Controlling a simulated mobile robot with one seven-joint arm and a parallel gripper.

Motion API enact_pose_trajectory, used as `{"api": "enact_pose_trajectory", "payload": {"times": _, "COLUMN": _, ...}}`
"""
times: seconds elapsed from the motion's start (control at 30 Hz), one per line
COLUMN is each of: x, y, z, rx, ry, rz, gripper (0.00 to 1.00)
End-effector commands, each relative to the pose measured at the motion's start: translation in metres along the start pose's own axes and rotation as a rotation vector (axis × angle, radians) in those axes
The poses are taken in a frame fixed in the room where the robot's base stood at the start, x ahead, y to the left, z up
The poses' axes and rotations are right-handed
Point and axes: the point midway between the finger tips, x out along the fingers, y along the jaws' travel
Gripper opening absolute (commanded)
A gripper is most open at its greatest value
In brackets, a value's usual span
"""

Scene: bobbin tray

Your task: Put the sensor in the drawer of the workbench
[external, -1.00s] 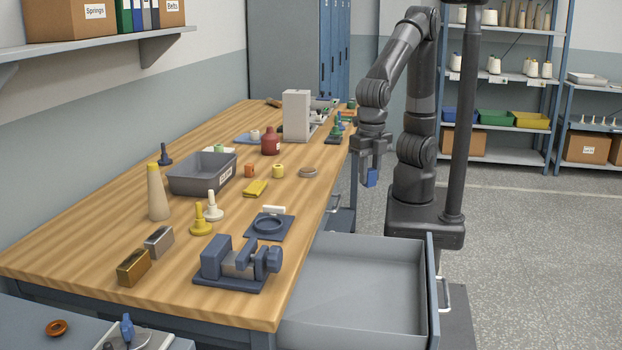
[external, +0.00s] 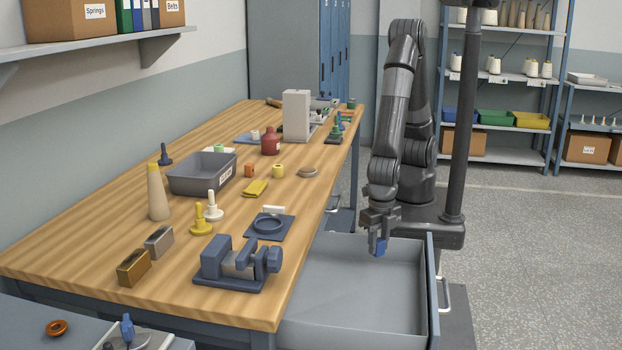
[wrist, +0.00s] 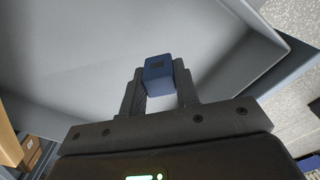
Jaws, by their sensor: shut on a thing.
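The sensor is a small blue block (external: 378,246), also seen in the wrist view (wrist: 159,76) between the two fingers. My gripper (external: 377,238) is shut on it and points down. In the wrist view my gripper (wrist: 160,88) has a finger on each side of the block. The drawer (external: 350,300) of the workbench (external: 130,230) is pulled out, grey and empty where visible. The gripper and block are over the far part of the drawer. In the wrist view the drawer floor (wrist: 75,60) lies beyond the block. I cannot tell the exact height above it.
The drawer's front panel (external: 432,290) stands at the right. The workbench edge lies to the left, with a blue vise (external: 235,265), a dark ring on a plate (external: 268,226) and a grey bin (external: 202,174) on top. The drawer's interior is free.

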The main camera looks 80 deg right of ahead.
Motion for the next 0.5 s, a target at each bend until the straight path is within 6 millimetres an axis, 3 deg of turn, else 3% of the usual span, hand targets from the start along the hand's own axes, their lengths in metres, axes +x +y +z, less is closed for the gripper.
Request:
{"api": "enact_pose_trajectory", "payload": {"times": 0.3, "x": 0.033, "y": -0.002, "z": -0.055, "rx": -0.003, "ry": 0.000, "rz": -0.001, "gripper": 0.06}}
{"api": "enact_pose_trajectory", "payload": {"times": 0.5, "x": 0.040, "y": -0.001, "z": -0.066, "rx": 0.001, "ry": 0.000, "rz": 0.000, "gripper": 0.06}}
